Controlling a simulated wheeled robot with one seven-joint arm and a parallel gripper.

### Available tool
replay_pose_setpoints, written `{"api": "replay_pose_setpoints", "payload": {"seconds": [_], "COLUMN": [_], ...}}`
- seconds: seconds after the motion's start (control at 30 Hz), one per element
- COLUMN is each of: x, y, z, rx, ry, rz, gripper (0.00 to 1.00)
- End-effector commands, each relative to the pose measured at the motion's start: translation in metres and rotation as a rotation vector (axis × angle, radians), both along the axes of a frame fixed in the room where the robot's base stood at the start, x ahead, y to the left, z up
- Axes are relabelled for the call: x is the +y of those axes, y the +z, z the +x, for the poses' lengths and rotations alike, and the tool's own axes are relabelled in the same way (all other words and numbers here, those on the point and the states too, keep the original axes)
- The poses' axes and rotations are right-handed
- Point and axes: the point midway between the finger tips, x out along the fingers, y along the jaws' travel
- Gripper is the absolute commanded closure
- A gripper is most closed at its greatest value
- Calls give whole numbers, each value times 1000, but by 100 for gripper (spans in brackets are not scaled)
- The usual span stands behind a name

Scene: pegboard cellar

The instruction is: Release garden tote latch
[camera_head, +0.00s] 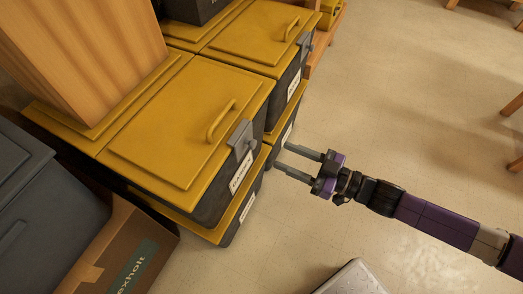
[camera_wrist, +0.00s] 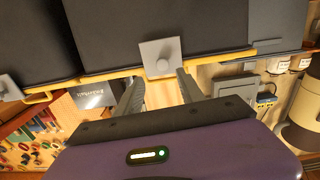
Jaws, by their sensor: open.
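A dark tote with a yellow lid (camera_head: 190,125) stands at the near front of a stack. A grey latch plate (camera_head: 241,138) sits at its lid's front edge, above a white label (camera_head: 241,172) that I cannot read clearly. My gripper (camera_head: 280,157) is open and empty, in front of the tote and pointing towards it. In the wrist view, the latch plate (camera_wrist: 160,57) with a round knob lies ahead, roughly centred between my fingertips (camera_wrist: 160,80). The fingers appear apart from it, though the exact gap is hard to tell.
Another yellow-lidded tote (camera_head: 257,40) with a latch stands behind. A wooden block (camera_head: 85,55) rests on the lids at left. A grey bin (camera_head: 45,200) and cardboard box (camera_head: 125,250) stand at lower left. The floor (camera_head: 400,100) at right is largely clear.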

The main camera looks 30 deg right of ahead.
Motion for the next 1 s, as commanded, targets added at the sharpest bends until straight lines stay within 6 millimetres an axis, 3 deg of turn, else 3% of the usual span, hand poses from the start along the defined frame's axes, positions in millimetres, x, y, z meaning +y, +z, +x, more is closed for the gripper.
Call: {"api": "replay_pose_setpoints", "payload": {"seconds": [0.23, 0.7, 1.0], "x": [9, 41, 42], "y": [2, 2, 2], "z": [7, 60, 65], "rx": [18, 20, 20], "ry": [12, 12, 11], "rz": [55, 52, 51], "gripper": [55, 55, 55]}}
